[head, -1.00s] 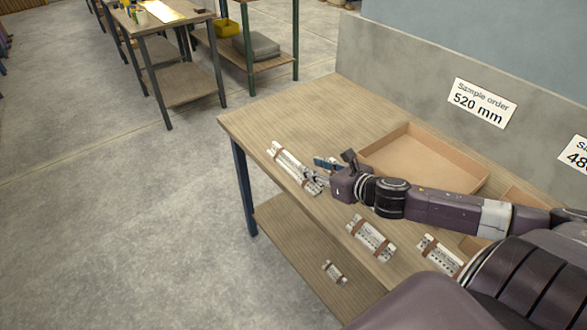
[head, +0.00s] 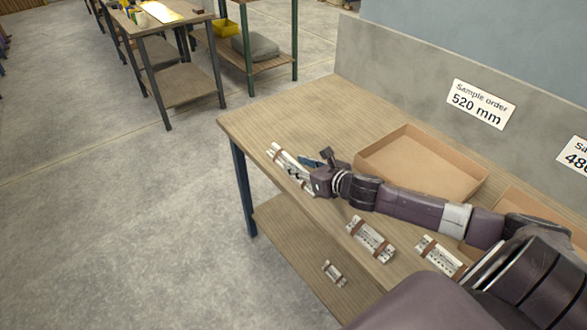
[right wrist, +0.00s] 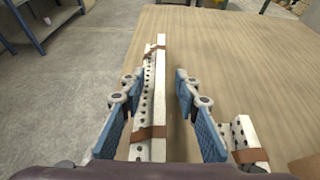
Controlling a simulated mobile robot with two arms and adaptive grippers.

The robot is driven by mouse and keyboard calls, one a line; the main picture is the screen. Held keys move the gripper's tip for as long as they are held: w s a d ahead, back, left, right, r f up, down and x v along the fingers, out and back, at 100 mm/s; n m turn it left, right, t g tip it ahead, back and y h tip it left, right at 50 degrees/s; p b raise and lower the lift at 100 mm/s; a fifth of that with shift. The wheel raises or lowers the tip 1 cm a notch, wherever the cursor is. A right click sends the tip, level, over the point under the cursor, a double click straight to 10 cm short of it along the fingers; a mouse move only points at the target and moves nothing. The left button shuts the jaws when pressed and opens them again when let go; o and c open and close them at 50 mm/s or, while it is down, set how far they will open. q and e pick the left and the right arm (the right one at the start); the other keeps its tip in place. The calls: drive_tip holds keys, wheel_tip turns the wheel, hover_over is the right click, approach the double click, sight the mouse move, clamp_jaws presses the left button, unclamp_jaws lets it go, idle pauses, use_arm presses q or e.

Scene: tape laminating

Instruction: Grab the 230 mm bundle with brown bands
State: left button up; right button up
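A long white perforated bundle with brown bands (head: 281,158) lies near the left edge of the table. No length label shows on it. My right gripper (head: 311,168) is over its near part and hides that end. In the right wrist view the long bundle (right wrist: 153,95) runs between the two spread fingers of the open gripper (right wrist: 157,112), closer to the left finger; I cannot tell whether they touch. Two shorter banded bundles lie along the table's front, one in the middle (head: 371,239) and one farther right (head: 438,254). A small banded bundle (head: 334,273) lies lower down.
An open brown tray (head: 458,196) stands behind my right arm. A second tray (head: 515,197) is partly hidden at the right. A wall panel with a "Sample order 520 mm" sign (head: 480,104) backs the table (head: 300,110). The far-left tabletop is clear.

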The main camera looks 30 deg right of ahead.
drive_tip(key=shift+c, duration=0.2)
clamp_jaws()
drive_tip(key=shift+r, duration=0.15)
